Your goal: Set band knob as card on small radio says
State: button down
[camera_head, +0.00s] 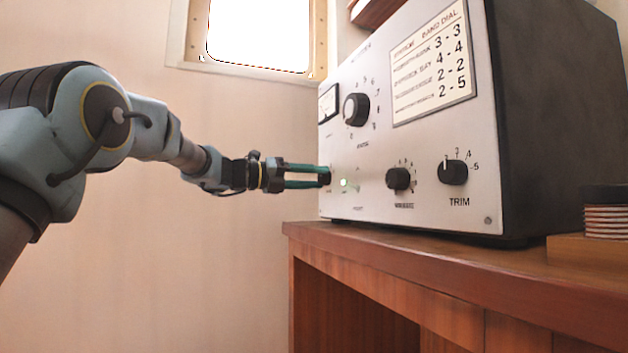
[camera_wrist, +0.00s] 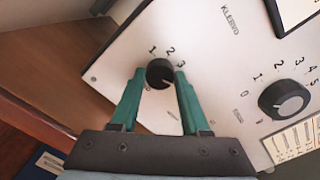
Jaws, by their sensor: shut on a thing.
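A grey radio set (camera_head: 420,120) with a dark case stands on a wooden desk. A white card (camera_head: 433,62) on its front has station rows with the number pairs 3-3, 4-4, 2-2 and 2-5; the station names are hard to read. My gripper (camera_head: 325,178) is shut on a small black knob at the panel's lower left. In the wrist view this black knob (camera_wrist: 160,73) sits between the green fingers, with 1, 2 and 3 printed around it. Its name is not readable, and I cannot tell its setting.
A large dial knob (camera_head: 356,109), a middle small knob (camera_head: 398,179) and the TRIM knob (camera_head: 453,172) are on the same panel. The desk's front edge (camera_head: 450,275) is below.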

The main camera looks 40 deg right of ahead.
jog(key=shift+c, duration=1.9)
grip_release()
jog(key=v, duration=1)
jog(key=shift+w+a, duration=0.15)
jog(key=shift+a, duration=0.25)
